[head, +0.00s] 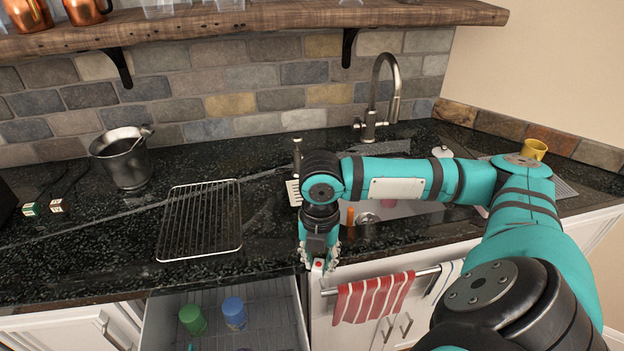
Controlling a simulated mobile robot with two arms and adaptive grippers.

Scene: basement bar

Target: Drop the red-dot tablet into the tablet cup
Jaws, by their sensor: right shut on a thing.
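My right gripper (319,262) hangs pointing down at the front edge of the counter, just right of the open dishwasher. It is shut on the red-dot tablet (318,266), a small white block with a red dot, whose sides are partly hidden by the fingers. I cannot make out a tablet cup with certainty in this view. My left gripper is not in view.
Below the counter, the pulled-out rack (262,305) holds a green cup (192,319) and a blue cup (234,313). A wire cooling rack (201,220), metal bucket (124,160) and two small blocks (43,208) are on the counter. A striped towel (372,298) hangs at right.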

